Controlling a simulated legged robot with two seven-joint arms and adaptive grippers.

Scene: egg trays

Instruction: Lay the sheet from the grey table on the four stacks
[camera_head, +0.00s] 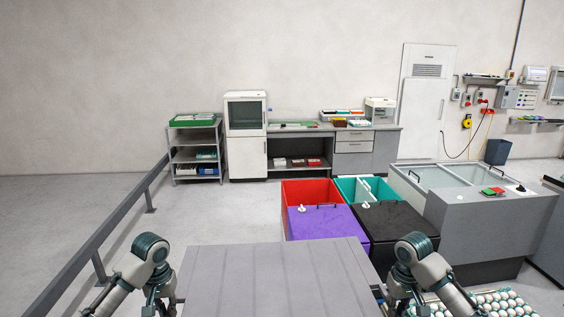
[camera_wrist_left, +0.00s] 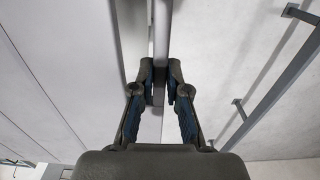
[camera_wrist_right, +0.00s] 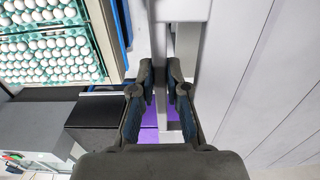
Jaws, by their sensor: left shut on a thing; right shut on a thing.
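The light grey ribbed sheet (camera_head: 275,280) lies flat between my two arms at the bottom of the head view. My left gripper (camera_wrist_left: 166,82) is shut on the sheet's left edge, and the sheet (camera_wrist_left: 60,70) fills the left of the left wrist view. My right gripper (camera_wrist_right: 160,82) is shut on its right edge; the sheet (camera_wrist_right: 262,90) is on the right of the right wrist view. Egg trays (camera_head: 492,303) show at the lower right of the head view, and egg stacks (camera_wrist_right: 50,50) in the right wrist view. I cannot make out all four stacks or the grey table.
A purple-lidded bin (camera_head: 325,222), a black-lidded bin (camera_head: 398,222) and a red bin (camera_head: 310,192) stand just beyond the sheet. A grey machine (camera_head: 480,220) is at the right. A grey rail (camera_head: 120,225) runs along the left. Floor is clear between rail and bins.

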